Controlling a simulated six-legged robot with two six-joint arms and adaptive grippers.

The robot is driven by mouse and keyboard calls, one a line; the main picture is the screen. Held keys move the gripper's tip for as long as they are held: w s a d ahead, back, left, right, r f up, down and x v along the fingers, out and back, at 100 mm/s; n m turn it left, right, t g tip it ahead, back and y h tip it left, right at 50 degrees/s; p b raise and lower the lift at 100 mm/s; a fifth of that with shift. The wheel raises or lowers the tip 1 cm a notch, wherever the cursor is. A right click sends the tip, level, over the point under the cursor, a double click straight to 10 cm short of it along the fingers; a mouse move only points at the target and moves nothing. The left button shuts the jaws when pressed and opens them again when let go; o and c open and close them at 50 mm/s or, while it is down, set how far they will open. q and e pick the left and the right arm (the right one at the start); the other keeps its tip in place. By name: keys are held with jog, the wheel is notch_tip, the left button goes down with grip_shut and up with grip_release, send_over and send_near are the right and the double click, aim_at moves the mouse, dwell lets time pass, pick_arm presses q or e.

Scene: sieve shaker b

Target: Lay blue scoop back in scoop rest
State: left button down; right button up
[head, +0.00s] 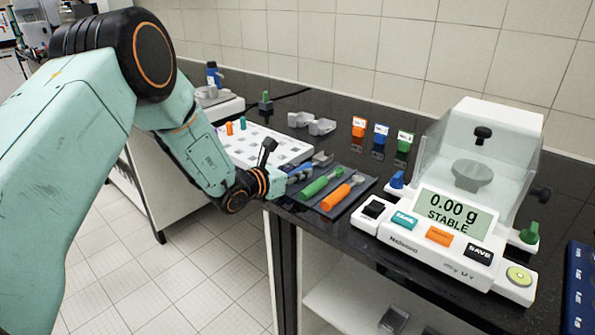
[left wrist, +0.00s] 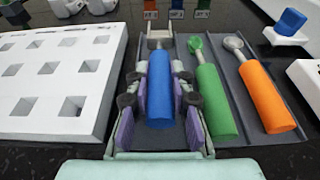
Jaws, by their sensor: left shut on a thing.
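The blue scoop (left wrist: 159,92) lies lengthwise between the fingers of my left gripper (left wrist: 160,100), which is shut on its handle. Its metal head (left wrist: 158,38) points away from me. The scoop is over or in the left lane of the dark scoop rest (head: 362,184); I cannot tell whether it touches the bottom. In the head view my left gripper (head: 281,180) reaches the rest's left side, and the scoop (head: 301,169) shows only partly. The green scoop (left wrist: 216,98) and orange scoop (left wrist: 264,96) lie in the lanes to the right. My right gripper is not in view.
A white rack (left wrist: 58,82) with square holes stands close left of the rest. A balance (head: 440,225) reading 0.00 g stands to the right. Orange (head: 358,127), blue (head: 380,134) and green (head: 404,140) labelled blocks stand behind.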

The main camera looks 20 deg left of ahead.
pick_arm(q)
jog(key=shift+a+f, duration=0.15)
jog(key=shift+a, duration=0.1)
jog(key=shift+d+f+b, duration=0.25)
jog(key=shift+b, duration=0.1)
jog(key=shift+a+f, duration=0.2)
jog(key=shift+f, duration=0.05)
jog(key=c, duration=1.2)
grip_release()
jog(key=shift+d, duration=0.15)
jog(key=shift+o, duration=0.5)
jog(key=shift+s, duration=0.1)
jog(key=v, duration=1.2)
